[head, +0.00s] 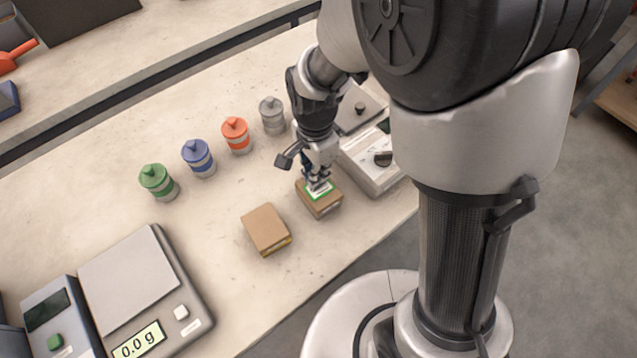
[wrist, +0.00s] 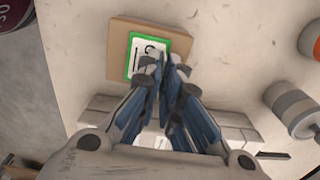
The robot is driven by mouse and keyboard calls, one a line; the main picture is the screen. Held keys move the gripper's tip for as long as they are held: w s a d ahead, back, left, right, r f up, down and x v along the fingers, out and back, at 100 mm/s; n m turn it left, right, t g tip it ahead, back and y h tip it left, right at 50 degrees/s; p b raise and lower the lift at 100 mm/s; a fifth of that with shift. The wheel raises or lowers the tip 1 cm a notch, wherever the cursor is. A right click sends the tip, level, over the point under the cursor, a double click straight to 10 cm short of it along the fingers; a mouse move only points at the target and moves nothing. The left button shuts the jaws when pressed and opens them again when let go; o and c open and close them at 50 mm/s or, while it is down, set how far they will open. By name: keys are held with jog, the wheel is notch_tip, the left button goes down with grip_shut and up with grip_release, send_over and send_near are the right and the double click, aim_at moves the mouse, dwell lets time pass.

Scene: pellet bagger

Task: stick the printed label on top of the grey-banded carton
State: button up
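The printed label (head: 319,190) is white with a green border. It lies flat over the top of a brown carton (head: 331,207) near the table's front edge; in the wrist view the label (wrist: 134,60) covers part of the carton's top (wrist: 118,50). I cannot tell whether it touches the carton all over. My gripper (head: 317,182) points down over this carton. In the wrist view its fingertips (wrist: 168,66) are close together at the label's edge and appear shut on it. The fingers hide part of the label. This carton's band colour is not clear.
A second brown carton (head: 266,228) with a yellowish band stands to the left. A white device (head: 368,165) with a dark knob is close on the right. Green (head: 157,180), blue (head: 198,157), orange (head: 236,134) and grey (head: 271,115) containers stand behind. A scale (head: 130,280) sits front left.

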jog(key=o, duration=0.5)
jog(key=shift+r, duration=0.1)
notch_tip(320, 180, up, 12)
jog(key=shift+f, duration=0.1)
dwell(0.4)
